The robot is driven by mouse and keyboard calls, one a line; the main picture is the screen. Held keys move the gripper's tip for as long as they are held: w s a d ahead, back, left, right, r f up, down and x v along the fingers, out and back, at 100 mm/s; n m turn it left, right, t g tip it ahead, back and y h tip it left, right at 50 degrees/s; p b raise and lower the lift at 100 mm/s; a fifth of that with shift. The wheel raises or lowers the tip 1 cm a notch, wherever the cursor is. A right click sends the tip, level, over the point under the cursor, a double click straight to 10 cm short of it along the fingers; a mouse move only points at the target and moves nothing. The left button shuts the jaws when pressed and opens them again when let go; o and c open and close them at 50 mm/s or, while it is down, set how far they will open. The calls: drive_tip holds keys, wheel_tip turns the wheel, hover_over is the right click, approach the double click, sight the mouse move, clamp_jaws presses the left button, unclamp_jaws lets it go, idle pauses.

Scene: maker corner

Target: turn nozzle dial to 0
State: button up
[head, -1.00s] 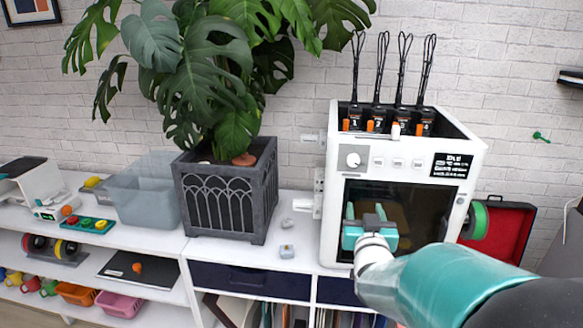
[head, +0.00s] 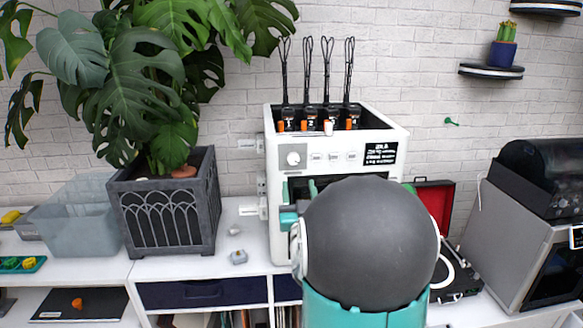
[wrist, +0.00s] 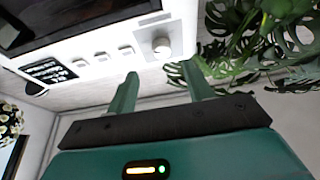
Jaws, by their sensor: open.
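The white dial (head: 293,159) is a round knob on a grey panel at the upper left of the white printer's (head: 397,150) front. It also shows in the wrist view (wrist: 161,45), tilted by the camera's roll. Its setting is too small to read. My gripper (wrist: 160,72) is open and empty, its two teal fingers pointing toward the dial with a visible gap between fingertips and knob. In the head view, part of my teal gripper (head: 288,219) shows below the dial; my dark arm joint hides the rest and much of the printer's front.
Three small buttons (head: 334,157) and a black display (head: 381,153) sit right of the dial. Several black cables rise from the printer's top. A plant in a grey planter (head: 165,215) stands to the left. A red-lidded record player (head: 434,200) stands to the right.

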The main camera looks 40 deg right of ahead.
sight(294, 162)
drive_tip(key=x, duration=0.8)
drive_tip(key=shift+w+r, duration=0.1)
drive_tip(key=shift+w, duration=0.1)
drive_tip(key=shift+c, duration=0.4)
drive_tip(key=c, duration=0.9)
